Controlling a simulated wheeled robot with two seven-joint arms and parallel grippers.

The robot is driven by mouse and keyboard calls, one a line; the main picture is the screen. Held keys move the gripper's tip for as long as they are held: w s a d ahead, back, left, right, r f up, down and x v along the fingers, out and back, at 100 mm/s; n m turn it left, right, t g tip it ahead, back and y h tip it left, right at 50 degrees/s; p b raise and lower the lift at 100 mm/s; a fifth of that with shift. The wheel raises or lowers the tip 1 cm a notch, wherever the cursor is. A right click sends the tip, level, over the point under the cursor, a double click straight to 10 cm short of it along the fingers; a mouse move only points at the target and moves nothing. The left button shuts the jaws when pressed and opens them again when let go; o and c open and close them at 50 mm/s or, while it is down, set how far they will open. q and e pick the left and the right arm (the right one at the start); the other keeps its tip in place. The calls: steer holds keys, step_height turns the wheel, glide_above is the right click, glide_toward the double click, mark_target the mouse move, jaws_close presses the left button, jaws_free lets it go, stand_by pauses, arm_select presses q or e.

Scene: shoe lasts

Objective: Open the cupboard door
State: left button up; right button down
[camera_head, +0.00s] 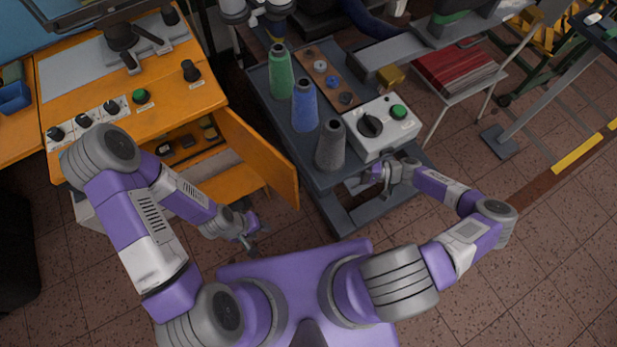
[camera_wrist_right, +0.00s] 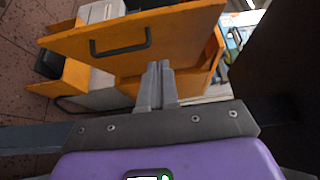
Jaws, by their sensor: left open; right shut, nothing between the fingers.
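The orange cupboard door (camera_head: 262,155) stands swung out from the orange cabinet, and the shelf space (camera_head: 190,145) behind it shows with small items in it. My left gripper (camera_head: 254,240) is open and empty, below the door in the head view and apart from it. My right gripper (camera_head: 362,185) is at the front of the dark cart, right of the door. In the right wrist view its fingers (camera_wrist_right: 157,75) are together with nothing between them. The door (camera_wrist_right: 185,35) with its dark bar handle (camera_wrist_right: 120,48) shows beyond the fingertips; the fingers are not on the handle.
A dark cart (camera_head: 350,200) right of the door carries green (camera_head: 280,72), blue (camera_head: 304,105) and grey (camera_head: 330,145) thread cones and a white control box (camera_head: 385,128). The cabinet top has knobs and a green button (camera_head: 140,96). Tiled floor is free at right.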

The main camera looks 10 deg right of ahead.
arm_select(q)
steer(key=shift+f+b, duration=0.8)
steer(key=shift+f, duration=0.05)
arm_select(e)
steer(key=a, duration=1.1)
steer(key=shift+s, duration=0.4)
steer(key=shift+a, duration=0.1)
